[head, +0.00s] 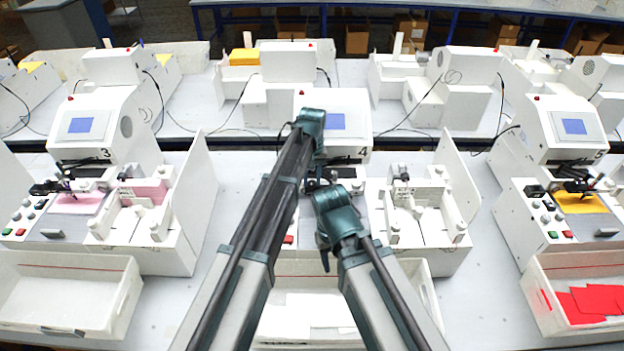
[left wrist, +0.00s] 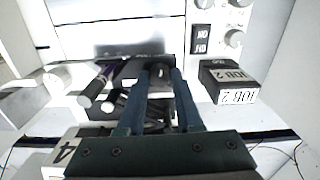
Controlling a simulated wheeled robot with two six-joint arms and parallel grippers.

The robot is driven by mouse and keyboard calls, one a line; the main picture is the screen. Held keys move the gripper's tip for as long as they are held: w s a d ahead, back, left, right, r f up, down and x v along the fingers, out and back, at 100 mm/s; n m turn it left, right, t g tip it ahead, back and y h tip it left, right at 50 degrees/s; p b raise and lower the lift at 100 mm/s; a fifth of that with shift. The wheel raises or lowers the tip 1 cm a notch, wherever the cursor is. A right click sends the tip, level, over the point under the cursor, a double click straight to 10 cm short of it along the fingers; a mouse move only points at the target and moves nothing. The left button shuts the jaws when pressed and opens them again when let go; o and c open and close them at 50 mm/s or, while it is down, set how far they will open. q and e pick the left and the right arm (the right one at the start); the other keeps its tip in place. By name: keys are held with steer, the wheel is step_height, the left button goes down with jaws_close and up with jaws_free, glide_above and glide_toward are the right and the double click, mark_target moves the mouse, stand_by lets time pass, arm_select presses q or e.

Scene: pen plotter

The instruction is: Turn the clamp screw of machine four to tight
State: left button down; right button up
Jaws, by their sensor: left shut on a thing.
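Machine four (head: 347,108), a white plotter with a blue screen, stands in the middle of the head view. Its "4" label also shows upside down in the left wrist view (left wrist: 63,156). My left gripper (left wrist: 160,78) has its fingers close together on a small dark knob at the pen carriage, which I take to be the clamp screw (left wrist: 158,68). The fingertips hide most of the screw, so its turn cannot be read. In the head view my left arm covers this spot.
In the left wrist view a dark block marked "JOB 2" (left wrist: 228,82) and a rocker switch (left wrist: 201,40) stand close right of the fingers. Pen-like cylinders (left wrist: 97,87) lie close left. A white tray (head: 430,290) is in front, with machines three (head: 100,125) and five (head: 565,130) at the sides.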

mark_target(312, 182)
arm_select(q)
steer(key=m, duration=0.3)
steer(key=shift+m, duration=2.3)
steer(key=c, duration=0.6)
jaws_free()
steer(key=shift+r, duration=0.1)
step_height(312, 182, up, 14)
steer(key=p, duration=1.3)
steer(key=shift+f+p, duration=0.2)
steer(key=shift+p, duration=0.2)
